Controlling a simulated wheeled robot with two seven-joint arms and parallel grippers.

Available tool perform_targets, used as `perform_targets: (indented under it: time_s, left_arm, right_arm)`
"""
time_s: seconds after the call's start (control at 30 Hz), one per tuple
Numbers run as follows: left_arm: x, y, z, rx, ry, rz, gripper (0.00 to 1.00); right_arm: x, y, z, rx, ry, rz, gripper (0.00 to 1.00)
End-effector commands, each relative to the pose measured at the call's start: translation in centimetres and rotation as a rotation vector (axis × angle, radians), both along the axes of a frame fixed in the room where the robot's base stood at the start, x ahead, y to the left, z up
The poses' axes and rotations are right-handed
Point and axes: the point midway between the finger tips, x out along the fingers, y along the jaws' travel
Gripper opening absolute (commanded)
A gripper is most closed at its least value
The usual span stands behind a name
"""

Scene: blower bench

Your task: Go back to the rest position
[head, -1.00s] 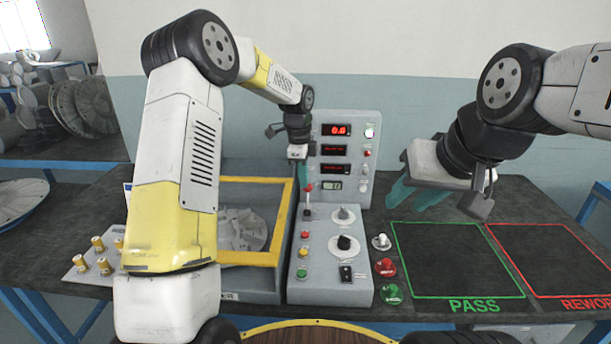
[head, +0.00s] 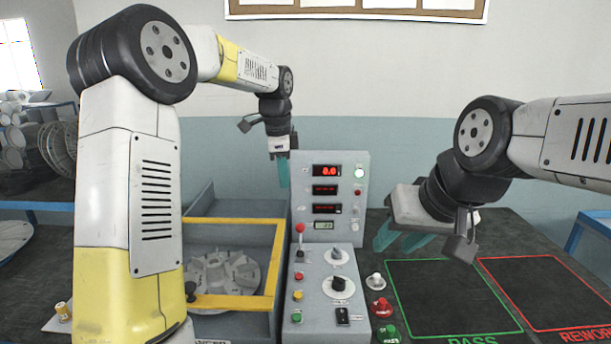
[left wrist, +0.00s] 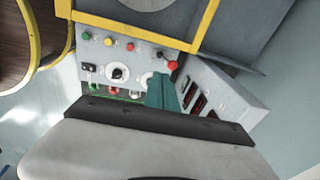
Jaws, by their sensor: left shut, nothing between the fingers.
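My left gripper (head: 284,172) is shut and empty. It hangs fingers-down in front of the upper left edge of the grey instrument panel (head: 346,230), above the red-knobbed lever (head: 300,232) and apart from it. In the left wrist view its teal fingers (left wrist: 163,92) are together over the control box (left wrist: 120,58). My right gripper (head: 400,238) is at the right of the panel, with its two teal fingers apart and nothing seen between them. It is above the bench, near the green PASS square (head: 450,298).
A yellow-framed enclosure (head: 235,303) with a grey bladed wheel (head: 222,275) stands left of the control box. Red and green buttons (head: 381,307) sit right of the box. A red REWORK square (head: 545,292) lies at the right. Both marked squares are empty.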

Motion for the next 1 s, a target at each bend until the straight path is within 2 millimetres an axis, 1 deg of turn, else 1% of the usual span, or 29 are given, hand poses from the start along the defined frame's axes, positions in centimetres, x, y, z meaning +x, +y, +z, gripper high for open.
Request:
perform_targets:
  time_s: [0.03, 0.07, 0.1, 0.17, 0.2, 0.27, 0.3, 0.37, 0.4, 0.47, 0.5, 0.6, 0.7, 0.8, 0.9, 1.0]
  left_arm:
    - [-2.0, 0.7, 1.6, -0.010, -0.024, 0.075, 0.00]
    - [-3.1, 1.1, 2.3, -0.020, -0.037, 0.127, 0.00]
    - [-4.7, 1.7, 3.0, -0.034, -0.051, 0.197, 0.00]
    - [-7.0, 2.5, 4.0, -0.061, -0.071, 0.302, 0.00]
    - [-8.6, 3.0, 4.6, -0.081, -0.085, 0.373, 0.00]
    - [-11.0, 3.8, 5.1, -0.117, -0.104, 0.479, 0.00]
    - [-12.6, 4.2, 5.4, -0.143, -0.117, 0.549, 0.00]
    - [-15.0, 5.0, 5.7, -0.187, -0.132, 0.657, 0.00]
    - [-16.7, 5.4, 5.7, -0.218, -0.141, 0.727, 0.00]
    - [-19.1, 6.0, 5.5, -0.270, -0.151, 0.836, 0.00]
    - [-20.7, 6.4, 5.3, -0.307, -0.157, 0.906, 0.00]
    - [-24.3, 7.0, 4.3, -0.401, -0.162, 1.071, 0.00]
    - [-27.0, 7.4, 3.2, -0.487, -0.159, 1.203, 0.00]
    - [-28.8, 7.5, 2.2, -0.550, -0.149, 1.295, 0.00]
    - [-29.7, 7.5, 1.6, -0.587, -0.141, 1.347, 0.00]
    - [-30.1, 7.5, 1.4, -0.598, -0.138, 1.366, 0.00]
  right_arm:
    - [0.0, 0.0, 0.0, 0.000, 0.000, 0.000, 0.36]
    - [0.0, 0.0, 0.0, 0.000, 0.000, 0.000, 0.36]
    - [0.0, 0.0, 0.0, 0.000, 0.000, 0.000, 0.36]
    - [0.0, 0.0, 0.0, 0.000, 0.000, 0.000, 0.36]
    - [0.0, 0.0, 0.0, 0.000, 0.000, 0.000, 0.36]
    - [0.0, 0.0, 0.0, 0.000, 0.000, 0.000, 0.36]
    - [0.0, 0.0, 0.0, 0.000, 0.000, 0.000, 0.36]
    - [0.0, 0.0, 0.0, 0.000, 0.000, 0.000, 0.36]
    - [0.0, 0.0, 0.0, 0.000, 0.000, 0.000, 0.36]
    - [0.0, 0.0, 0.0, 0.000, 0.000, 0.000, 0.36]
    - [0.0, 0.0, 0.0, 0.000, 0.000, 0.000, 0.36]
    - [0.0, 0.0, 0.0, 0.000, 0.000, 0.000, 0.36]
    - [0.0, 0.0, 0.0, 0.000, 0.000, 0.000, 0.36]
    - [0.0, 0.0, 0.0, 0.000, 0.000, 0.000, 0.36]
    - [0.0, 0.0, 0.0, 0.000, 0.000, 0.000, 0.36]
    - [0.0, 0.0, 0.0, 0.000, 0.000, 0.000, 0.36]
